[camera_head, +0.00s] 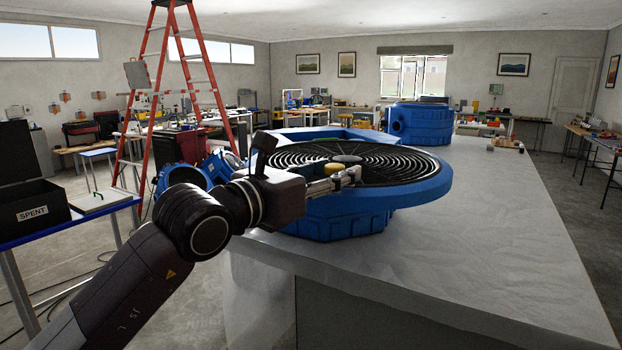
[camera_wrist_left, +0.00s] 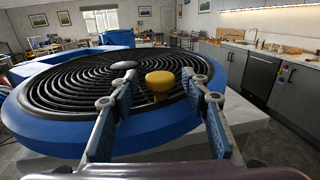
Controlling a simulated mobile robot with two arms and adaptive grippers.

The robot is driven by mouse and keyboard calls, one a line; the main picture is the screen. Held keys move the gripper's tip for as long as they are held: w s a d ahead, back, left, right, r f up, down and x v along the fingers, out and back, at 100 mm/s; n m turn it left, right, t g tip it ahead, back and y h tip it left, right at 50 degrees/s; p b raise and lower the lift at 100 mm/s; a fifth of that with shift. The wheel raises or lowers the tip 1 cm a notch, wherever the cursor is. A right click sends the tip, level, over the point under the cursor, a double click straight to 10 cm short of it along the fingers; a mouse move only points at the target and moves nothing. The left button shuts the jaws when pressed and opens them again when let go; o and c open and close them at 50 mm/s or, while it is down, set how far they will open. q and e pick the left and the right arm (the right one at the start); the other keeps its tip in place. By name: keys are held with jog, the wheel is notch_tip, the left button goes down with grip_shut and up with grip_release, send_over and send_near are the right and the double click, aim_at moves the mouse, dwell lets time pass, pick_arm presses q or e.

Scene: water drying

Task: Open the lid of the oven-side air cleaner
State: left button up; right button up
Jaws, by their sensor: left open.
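A large blue round air cleaner (camera_head: 345,215) stands on the pale worktop, with a black ringed grille (camera_head: 400,165) as its top and a blue rim. The grille appears closed and flat. A yellow knob (camera_head: 346,159) stands up from the grille; it also shows in the left wrist view (camera_wrist_left: 159,80), beside a grey hub (camera_wrist_left: 124,65). My left gripper (camera_head: 345,177) is open just above the near part of the grille. In the left wrist view its fingers (camera_wrist_left: 158,100) stand either side of the knob, apparently not touching it. My right gripper is not in view.
A second blue unit (camera_head: 420,122) stands farther along the worktop (camera_head: 480,240). A dark oven (camera_wrist_left: 261,78) is in the cabinets at right. A red ladder (camera_head: 141,105) and a blue table with a black "SPENT" box (camera_head: 32,207) stand left.

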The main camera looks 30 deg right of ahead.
pick_arm(q)
jog(key=v, duration=1.1)
jog(key=shift+a, duration=0.2)
